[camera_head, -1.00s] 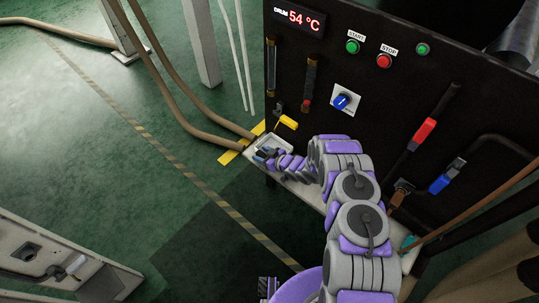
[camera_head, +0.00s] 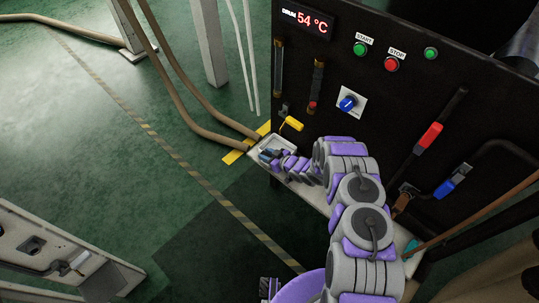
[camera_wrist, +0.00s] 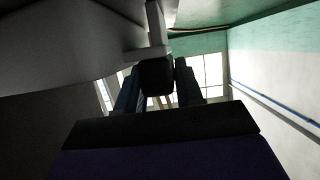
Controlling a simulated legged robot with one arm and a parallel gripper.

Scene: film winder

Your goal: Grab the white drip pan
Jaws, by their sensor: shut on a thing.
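The white drip pan (camera_head: 262,146) is a small pale tray at the left end of the ledge, below the yellow-handled valve. My gripper (camera_head: 268,154) is at the pan's near side, its dark fingers overlapping the pan in the head view. In the wrist view my gripper (camera_wrist: 158,85) has its two fingers on either side of a dark block, which hangs below a pale surface at the upper left. The fingers are closed on this part, which appears to belong to the pan. The exact contact is partly hidden.
The black control panel (camera_head: 390,125) with buttons, a blue knob and levers stands right behind my arm. A yellow valve handle (camera_head: 293,124) sticks out above the pan. Brown hoses (camera_head: 190,115) run to its left. The green floor (camera_head: 110,175) is open at the left.

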